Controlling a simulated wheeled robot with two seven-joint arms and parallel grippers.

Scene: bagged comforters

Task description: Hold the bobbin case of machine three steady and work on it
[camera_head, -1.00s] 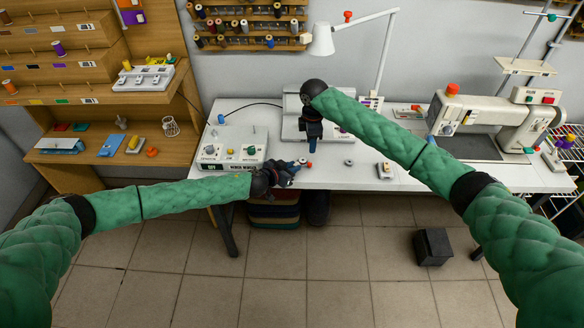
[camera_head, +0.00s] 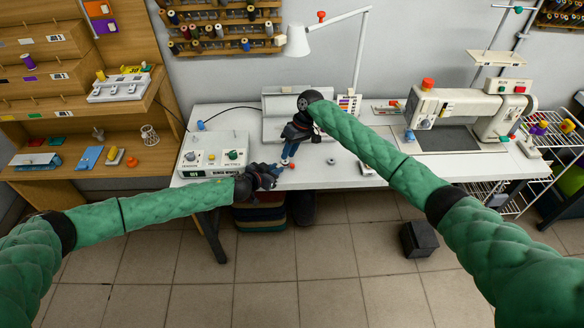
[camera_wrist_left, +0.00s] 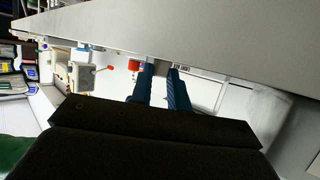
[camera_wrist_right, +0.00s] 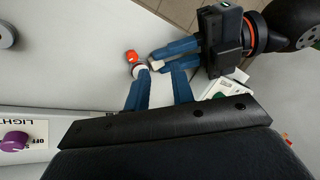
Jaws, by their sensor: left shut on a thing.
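My left gripper (camera_head: 272,174) is at the front edge of the white table. In the right wrist view its blue fingers (camera_wrist_right: 160,57) are closed on a small pale piece, apparently the bobbin case (camera_wrist_right: 155,64); only part shows. A red-orange knob with a white collar (camera_wrist_right: 132,57) is close beside it. My right gripper (camera_head: 287,156) points down just above and beside the left one. Its blue fingers, also in the right wrist view (camera_wrist_right: 158,82), are apart with nothing clearly between them. The white sewing machine (camera_head: 465,108) stands at the table's right; its number is not readable.
A control box with knobs (camera_head: 213,156) stands left of my grippers. A small grey ring (camera_head: 331,161) and a white block (camera_head: 367,168) lie to their right. A lamp (camera_head: 298,40) stands behind. The white tabletop (camera_head: 345,180) is mostly clear in front.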

